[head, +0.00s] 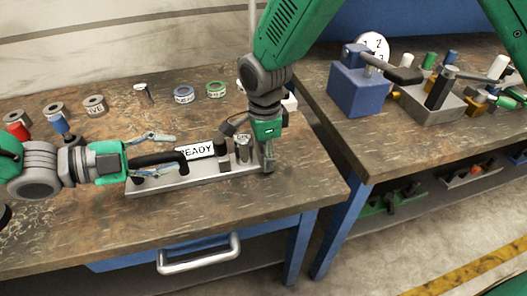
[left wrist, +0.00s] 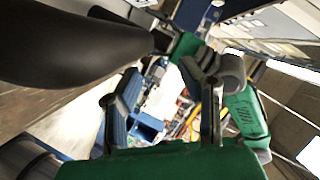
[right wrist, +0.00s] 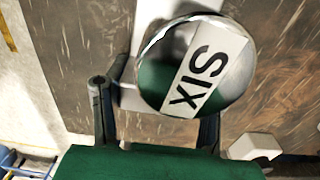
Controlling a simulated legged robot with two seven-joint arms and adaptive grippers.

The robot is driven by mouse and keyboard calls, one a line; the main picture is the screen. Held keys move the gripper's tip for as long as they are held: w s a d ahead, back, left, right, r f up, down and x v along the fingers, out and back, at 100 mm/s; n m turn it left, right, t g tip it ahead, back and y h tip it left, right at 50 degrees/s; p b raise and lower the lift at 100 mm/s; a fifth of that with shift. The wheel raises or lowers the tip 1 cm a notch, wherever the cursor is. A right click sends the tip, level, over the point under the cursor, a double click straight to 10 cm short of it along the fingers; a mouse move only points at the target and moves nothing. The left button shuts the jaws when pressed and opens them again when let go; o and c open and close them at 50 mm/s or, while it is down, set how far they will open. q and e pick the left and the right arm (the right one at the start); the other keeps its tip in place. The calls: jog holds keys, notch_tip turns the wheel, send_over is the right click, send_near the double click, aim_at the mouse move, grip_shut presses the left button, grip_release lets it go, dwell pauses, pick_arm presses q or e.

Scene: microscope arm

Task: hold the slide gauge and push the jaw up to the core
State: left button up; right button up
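The slide gauge (head: 195,181) lies on the left bench, a long grey bar with a black arched handle (head: 160,158) and a white READY plate (head: 196,150). The core (head: 243,150) is a metal cylinder near its right end; its top reads SIX in the right wrist view (right wrist: 190,75). A dark upright block (head: 222,150) stands just left of it. I cannot tell which part is the jaw. My left gripper (head: 165,154) is open, its fingers spread around the handle's left end. My right gripper (head: 267,165) points down right of the core, fingers apart; contact is unclear.
A drawer handle (head: 198,255) is below the bench front. The right bench holds a blue block (head: 358,88) and clamps.

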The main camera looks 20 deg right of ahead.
grip_shut()
pick_arm(q)
jog(key=c, duration=0.5)
jog(key=shift+w+a+r+t, duration=0.15)
jog(key=shift+w+r+t, duration=0.05)
jog(key=shift+w+t, duration=0.15)
grip_shut()
jog(key=w+n+t+y, duration=0.3)
jog(key=w+n+y, duration=0.2)
jog(key=w, duration=0.5)
pick_arm(e)
jog(key=shift+w, duration=0.1)
jog(key=shift+d, duration=0.1)
pick_arm(q)
notch_tip(320, 180, up, 7)
jog(key=n+g+y, duration=0.3)
jog(key=g+y, duration=0.3)
jog(key=y, duration=0.4)
send_over(209, 167)
jog(key=shift+a+f, duration=0.1)
jog(key=shift+f, duration=4.65)
